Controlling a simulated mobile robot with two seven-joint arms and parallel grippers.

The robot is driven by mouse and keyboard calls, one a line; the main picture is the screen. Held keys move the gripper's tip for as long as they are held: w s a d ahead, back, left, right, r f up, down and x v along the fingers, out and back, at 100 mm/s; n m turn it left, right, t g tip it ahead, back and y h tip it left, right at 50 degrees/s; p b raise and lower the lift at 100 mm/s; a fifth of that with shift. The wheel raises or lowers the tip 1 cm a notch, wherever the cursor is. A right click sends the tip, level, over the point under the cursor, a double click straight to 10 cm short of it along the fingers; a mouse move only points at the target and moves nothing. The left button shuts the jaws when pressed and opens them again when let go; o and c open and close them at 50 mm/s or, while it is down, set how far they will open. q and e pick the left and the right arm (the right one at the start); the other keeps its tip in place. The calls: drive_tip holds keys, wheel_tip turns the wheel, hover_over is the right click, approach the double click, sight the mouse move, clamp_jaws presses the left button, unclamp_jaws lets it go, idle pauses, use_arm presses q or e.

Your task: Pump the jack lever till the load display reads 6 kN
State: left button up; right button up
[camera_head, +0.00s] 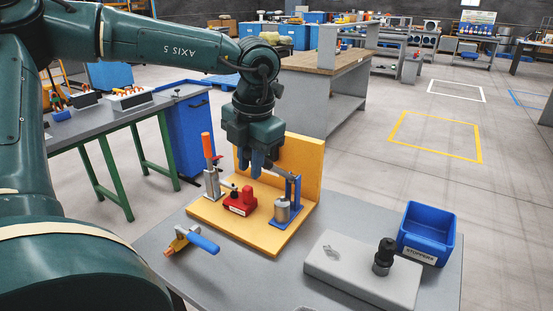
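A small red unit (240,199) with a pale label sits on a yellow fixture (215,217) on the grey table. An upright post with an orange handle (207,145) stands at its left; I cannot tell whether this is the jack lever. A blue frame with a silver cylinder (283,210) stands at its right. No readable load display shows. My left gripper (262,172) points down above the fixture, behind and above the red unit, apart from the orange handle. Its fingers look close together, with no object clearly between them. My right gripper is not in view.
A grey block (340,268) with a black knob (384,252) and a blue bin labelled STOPPERS (428,228) stand at the right. The yellow back wall (303,160) rises behind the gripper.

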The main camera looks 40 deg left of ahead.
sight(247, 148)
use_arm(q)
drive_tip(key=o, duration=0.4)
drive_tip(key=shift+a+f, duration=0.25)
drive_tip(key=shift+a, duration=0.45)
drive_tip(key=shift+o, duration=0.2)
drive_tip(key=shift+d+r, duration=0.1)
drive_tip(key=shift+d+r+p, duration=0.25)
drive_tip(key=shift+r+p, duration=0.35)
drive_tip(key=shift+r, duration=0.55)
drive_tip(key=shift+d+r+p, duration=0.2)
drive_tip(key=shift+r+p, duration=0.35)
drive_tip(key=shift+r, duration=0.6)
drive_tip(key=shift+d+r+p, duration=0.25)
drive_tip(key=shift+r+p, duration=0.35)
drive_tip(key=shift+r, duration=0.55)
drive_tip(key=shift+s, duration=0.1)
